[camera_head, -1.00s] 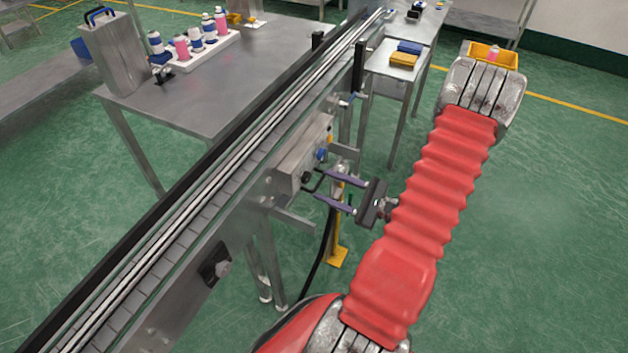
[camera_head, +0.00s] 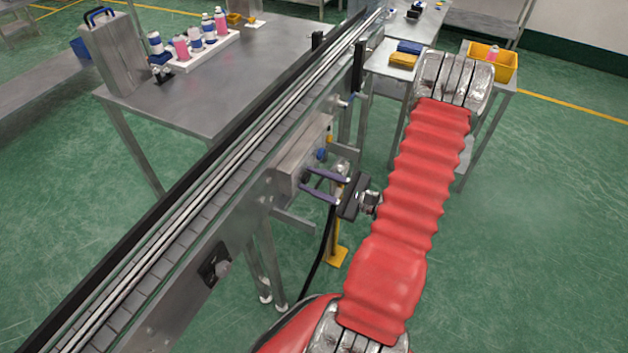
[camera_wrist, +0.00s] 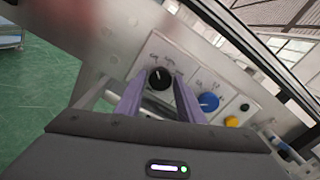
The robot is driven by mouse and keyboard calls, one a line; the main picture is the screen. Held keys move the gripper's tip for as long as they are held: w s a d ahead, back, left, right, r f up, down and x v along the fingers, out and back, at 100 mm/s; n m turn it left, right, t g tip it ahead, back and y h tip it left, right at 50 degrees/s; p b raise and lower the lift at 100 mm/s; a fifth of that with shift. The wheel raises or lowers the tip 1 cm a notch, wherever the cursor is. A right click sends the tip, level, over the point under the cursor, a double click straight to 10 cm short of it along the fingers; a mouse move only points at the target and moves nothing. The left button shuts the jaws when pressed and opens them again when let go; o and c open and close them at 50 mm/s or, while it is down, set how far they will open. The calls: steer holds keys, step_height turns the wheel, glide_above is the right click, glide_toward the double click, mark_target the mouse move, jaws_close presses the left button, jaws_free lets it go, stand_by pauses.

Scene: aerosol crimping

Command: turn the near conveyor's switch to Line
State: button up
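The near conveyor's control box (camera_head: 299,160) is a grey box on the side of the conveyor. In the wrist view its panel carries a black rotary knob (camera_wrist: 159,78) with a light pointer mark, and small labels above that are too blurred to read. My gripper (camera_head: 302,180) is at the box's face, with its two purple fingers apart. In the wrist view my gripper (camera_wrist: 159,82) has one fingertip on each side of the black knob. I cannot tell whether the fingers touch it. A blue knob (camera_wrist: 208,102) is to its right, outside the fingers.
A yellow button (camera_wrist: 232,122) and a small black button (camera_wrist: 245,107) sit farther right on the panel. The conveyor (camera_head: 190,218) runs diagonally beside my arm. A table (camera_head: 215,95) with bottles in a white tray stands behind it. Green floor is open at the right.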

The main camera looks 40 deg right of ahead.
steer(key=c, duration=0.7)
steer(key=shift+m, duration=0.4)
steer(key=m, duration=0.9)
stand_by(0.4)
steer(key=o, duration=1)
steer(key=shift+o, duration=0.2)
steer(key=shift+s, duration=0.1)
